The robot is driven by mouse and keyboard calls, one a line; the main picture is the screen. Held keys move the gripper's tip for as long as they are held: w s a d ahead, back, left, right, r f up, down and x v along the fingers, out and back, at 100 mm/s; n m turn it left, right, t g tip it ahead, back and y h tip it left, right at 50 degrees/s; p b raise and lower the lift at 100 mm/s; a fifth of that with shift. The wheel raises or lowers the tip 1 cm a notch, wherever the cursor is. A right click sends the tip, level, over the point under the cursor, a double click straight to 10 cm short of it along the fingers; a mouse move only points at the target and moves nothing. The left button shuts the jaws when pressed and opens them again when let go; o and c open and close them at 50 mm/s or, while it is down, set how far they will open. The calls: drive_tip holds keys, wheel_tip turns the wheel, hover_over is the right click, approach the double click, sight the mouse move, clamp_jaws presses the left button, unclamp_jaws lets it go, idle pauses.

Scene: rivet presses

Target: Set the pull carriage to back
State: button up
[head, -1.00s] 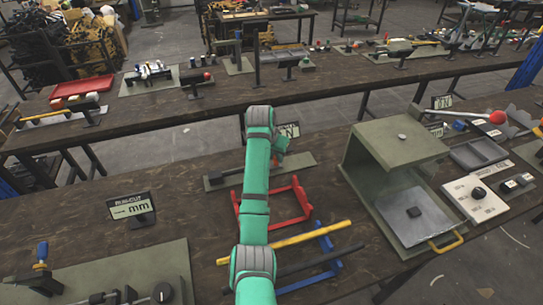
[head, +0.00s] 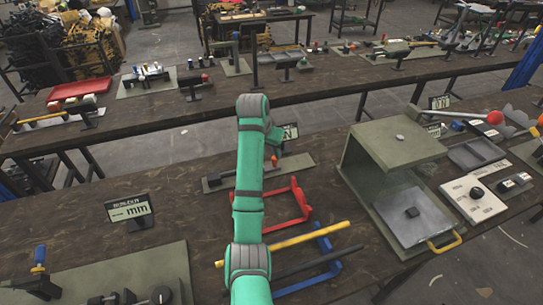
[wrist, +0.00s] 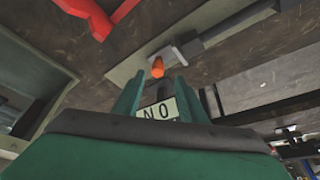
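The pull carriage appears to be the small light block (wrist: 166,55) with an orange knob (wrist: 157,67), at the end of a dark rail (wrist: 225,30) on a grey-green base plate (wrist: 130,82). In the head view the base plate (head: 300,163) lies behind the red frame, with the orange-red knob (head: 275,160) just right of my arm. My gripper (wrist: 157,82) is open, its two green fingers either side of the knob in the picture, with visible gaps. Contact cannot be told. In the head view my arm hides much of the rail and carriage.
A red frame (head: 300,200) and a blue rack (head: 325,245) with yellow and black bars lie in front. A grey-green box press (head: 400,145) stands right. A small display sign (head: 289,131) stands behind the base plate; another (head: 130,208) stands left. Bare bench lies between.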

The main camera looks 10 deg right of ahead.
drive_tip(key=shift+v, duration=2.6)
